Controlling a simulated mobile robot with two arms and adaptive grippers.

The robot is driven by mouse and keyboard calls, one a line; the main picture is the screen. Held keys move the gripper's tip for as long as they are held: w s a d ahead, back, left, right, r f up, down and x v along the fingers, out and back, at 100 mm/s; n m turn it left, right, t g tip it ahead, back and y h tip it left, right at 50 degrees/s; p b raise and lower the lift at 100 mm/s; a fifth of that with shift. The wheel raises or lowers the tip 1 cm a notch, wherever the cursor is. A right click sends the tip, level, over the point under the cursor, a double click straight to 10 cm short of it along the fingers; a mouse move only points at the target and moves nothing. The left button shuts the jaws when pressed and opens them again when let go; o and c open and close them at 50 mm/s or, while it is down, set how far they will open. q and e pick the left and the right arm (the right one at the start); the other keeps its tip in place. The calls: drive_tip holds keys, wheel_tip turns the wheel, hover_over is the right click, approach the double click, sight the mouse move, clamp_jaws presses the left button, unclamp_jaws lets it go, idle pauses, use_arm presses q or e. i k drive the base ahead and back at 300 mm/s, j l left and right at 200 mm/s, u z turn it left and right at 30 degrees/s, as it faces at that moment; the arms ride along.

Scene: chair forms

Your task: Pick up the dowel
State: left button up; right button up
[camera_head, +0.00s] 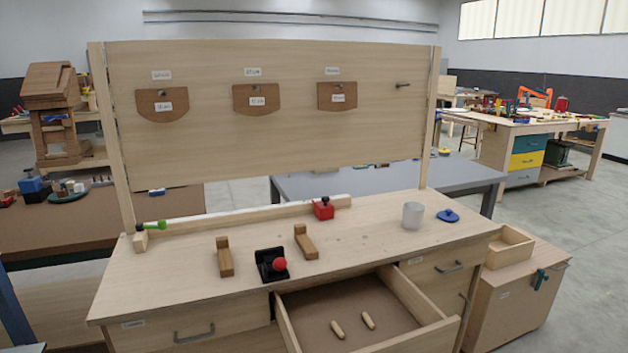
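Two short, pale wooden dowels lie in the open drawer (395,290) at the front of the workbench. The left dowel (337,329) and the right dowel (368,320) lie side by side, apart, on the brown drawer bottom. Nothing covers them. Neither of my grippers shows in the head view.
On the bench top (170,275) stand two wooden L-shaped pieces (225,257) (305,242), a black device with a red knob (272,264), a red block (323,209), a grey cup (412,215) and a blue lid (448,215). An open wooden box (509,247) sits at right.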

sight(334, 324)
drive_tip(key=i+j+z, duration=0.15)
drive_tip(key=i, duration=0.15)
drive_tip(key=i+j+z, duration=0.2)
drive_tip(key=i+l+u, duration=0.2)
drive_tip(key=l+u, duration=0.2)
drive_tip(key=l, duration=0.5)
drive_tip(key=l+u, duration=0.4)
drive_tip(key=l, duration=0.45)
